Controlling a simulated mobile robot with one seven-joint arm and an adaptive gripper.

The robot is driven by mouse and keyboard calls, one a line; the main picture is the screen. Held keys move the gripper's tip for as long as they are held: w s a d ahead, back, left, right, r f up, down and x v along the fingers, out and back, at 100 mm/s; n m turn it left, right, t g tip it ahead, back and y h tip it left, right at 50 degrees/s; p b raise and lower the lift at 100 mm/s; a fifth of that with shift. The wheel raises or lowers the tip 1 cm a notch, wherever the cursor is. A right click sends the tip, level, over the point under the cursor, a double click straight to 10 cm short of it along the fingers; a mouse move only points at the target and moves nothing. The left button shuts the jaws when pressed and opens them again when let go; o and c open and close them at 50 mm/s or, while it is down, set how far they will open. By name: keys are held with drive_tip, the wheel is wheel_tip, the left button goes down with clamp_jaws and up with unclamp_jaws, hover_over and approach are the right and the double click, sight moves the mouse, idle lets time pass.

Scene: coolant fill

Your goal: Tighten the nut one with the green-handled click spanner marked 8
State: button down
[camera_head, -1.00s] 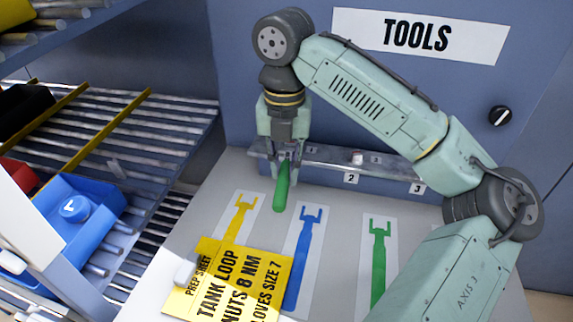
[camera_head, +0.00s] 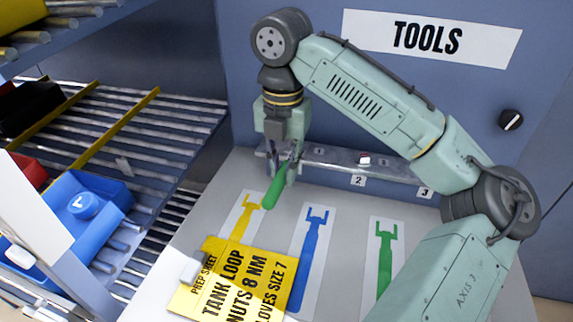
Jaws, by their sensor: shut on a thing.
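My gripper (camera_head: 283,172) is at the back left of the tool table, pointing down and shut on the green-handled spanner (camera_head: 276,187). The green handle slants down and to the left, out toward the front of the table. The spanner's head and its marking are hidden by my fingers. Nut one is hidden or too small to tell.
Yellow, blue (camera_head: 310,255) and green (camera_head: 383,265) spanner outlines mark the table. A yellow prep sheet (camera_head: 236,283) reads "tank loop nuts 8 Nm, gloves size 7". A roller rack with a blue bin (camera_head: 75,215) stands left. A black knob (camera_head: 511,120) is on the wall.

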drive_tip(key=shift+w+a+m, duration=0.1)
drive_tip(key=shift+a+m, duration=0.25)
drive_tip(key=shift+m, duration=0.05)
drive_tip(key=shift+w+a+m, duration=0.25)
drive_tip(key=shift+a+m, duration=0.35)
drive_tip(key=shift+m, duration=0.2)
drive_tip(key=shift+w+a, duration=0.1)
drive_tip(key=shift+a, duration=0.05)
idle(0.3)
drive_tip(key=shift+d, duration=0.2)
drive_tip(key=shift+s+d+n, duration=0.2)
drive_tip(key=shift+n, duration=0.1)
wheel_tip(320, 180, up, 6)
idle(1.1)
